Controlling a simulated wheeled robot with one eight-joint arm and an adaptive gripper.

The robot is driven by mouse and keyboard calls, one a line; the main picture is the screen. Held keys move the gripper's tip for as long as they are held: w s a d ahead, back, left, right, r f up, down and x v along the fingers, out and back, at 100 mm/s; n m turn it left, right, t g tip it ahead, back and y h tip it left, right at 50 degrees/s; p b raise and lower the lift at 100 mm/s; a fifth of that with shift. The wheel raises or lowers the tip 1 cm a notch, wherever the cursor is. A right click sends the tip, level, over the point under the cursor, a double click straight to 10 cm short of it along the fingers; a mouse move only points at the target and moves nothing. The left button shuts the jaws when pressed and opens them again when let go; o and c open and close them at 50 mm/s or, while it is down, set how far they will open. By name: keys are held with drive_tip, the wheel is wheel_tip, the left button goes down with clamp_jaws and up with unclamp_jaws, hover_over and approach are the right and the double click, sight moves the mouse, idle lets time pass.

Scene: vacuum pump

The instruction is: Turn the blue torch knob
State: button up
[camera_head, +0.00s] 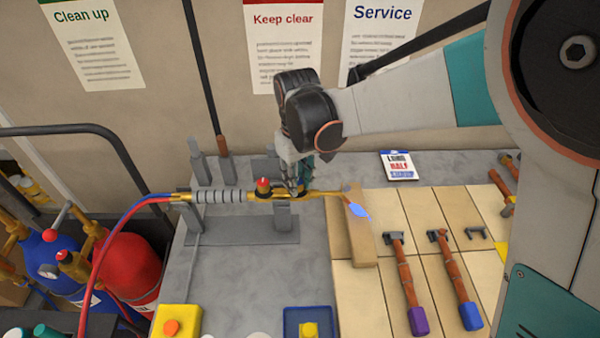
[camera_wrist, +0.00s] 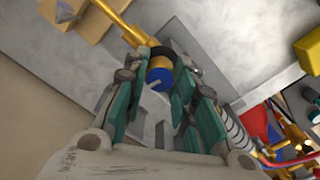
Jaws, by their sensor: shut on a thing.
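The brass torch (camera_head: 325,194) lies level on a grey stand, with a grey ribbed handle (camera_head: 225,196) and red and blue hoses at its left end. A blue flame (camera_head: 358,211) shows at its tip. The blue torch knob (camera_wrist: 158,76), with a white mark on its face, sits between my fingers in the wrist view. My gripper (camera_wrist: 160,92) is shut on this knob; it also shows from above at the torch body in the head view (camera_head: 297,184). In the head view my fingers hide the blue knob. A red knob (camera_head: 263,183) stands just left of my gripper.
A wooden block (camera_head: 349,243) stands at the flame. A yellow button box (camera_head: 176,320) is at the front. Gas cylinders (camera_head: 132,265) stand at left.

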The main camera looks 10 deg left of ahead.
drive_tip(key=n+b, duration=0.1)
drive_tip(key=n, duration=0.4)
drive_tip(key=shift+n, duration=0.3)
drive_tip(key=n, duration=0.5)
drive_tip(key=shift+n, duration=0.3)
drive_tip(key=o, duration=1.1)
wheel_tip(320, 180, up, 8)
drive_tip(key=shift+f, duration=0.25)
